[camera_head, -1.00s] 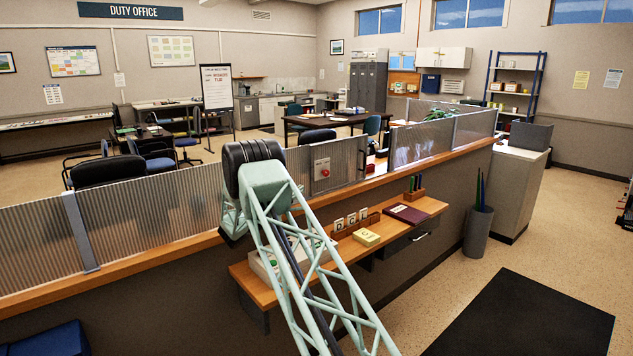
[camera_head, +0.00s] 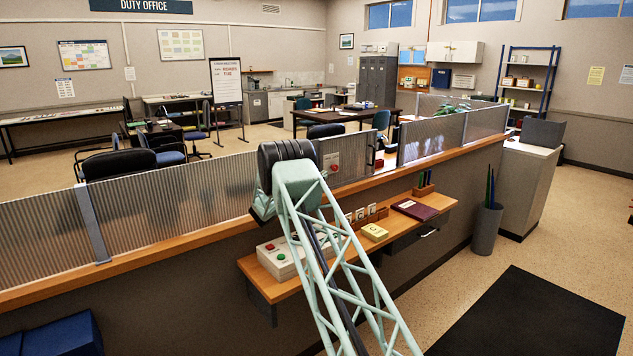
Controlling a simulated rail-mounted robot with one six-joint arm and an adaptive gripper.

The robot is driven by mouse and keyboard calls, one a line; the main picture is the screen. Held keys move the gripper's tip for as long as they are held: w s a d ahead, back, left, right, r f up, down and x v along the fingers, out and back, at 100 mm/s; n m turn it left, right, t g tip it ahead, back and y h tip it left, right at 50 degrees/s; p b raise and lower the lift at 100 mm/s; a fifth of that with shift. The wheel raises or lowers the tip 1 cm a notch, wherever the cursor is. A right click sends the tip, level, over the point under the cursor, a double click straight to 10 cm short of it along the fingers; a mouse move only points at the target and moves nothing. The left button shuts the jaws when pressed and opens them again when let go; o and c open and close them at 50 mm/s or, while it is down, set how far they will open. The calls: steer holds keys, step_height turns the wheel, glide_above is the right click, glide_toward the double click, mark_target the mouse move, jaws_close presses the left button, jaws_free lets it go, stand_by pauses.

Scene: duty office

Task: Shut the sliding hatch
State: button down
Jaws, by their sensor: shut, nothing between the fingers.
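The sliding hatch (camera_head: 345,160) looks to be the flat grey panel in the ribbed screen along the counter. It carries a small plate with a red button (camera_head: 335,168). A dark upright handle (camera_head: 371,157) stands at its right edge. A narrow open gap lies between this edge and the ribbed screen (camera_head: 432,138) to the right, so the hatch stands partly open. The elbow of my arm stands in front of the screen just left of the hatch and covers part of that area. My gripper is not in view.
A wooden shelf (camera_head: 268,262) below the counter holds a control box (camera_head: 284,259) with red and green buttons, a yellow pad (camera_head: 374,232), a dark red book (camera_head: 415,209) and a pen holder (camera_head: 424,190). A grey bin (camera_head: 486,230) stands right.

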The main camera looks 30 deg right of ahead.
mark_target(333, 169)
steer(key=shift+x, duration=2.15)
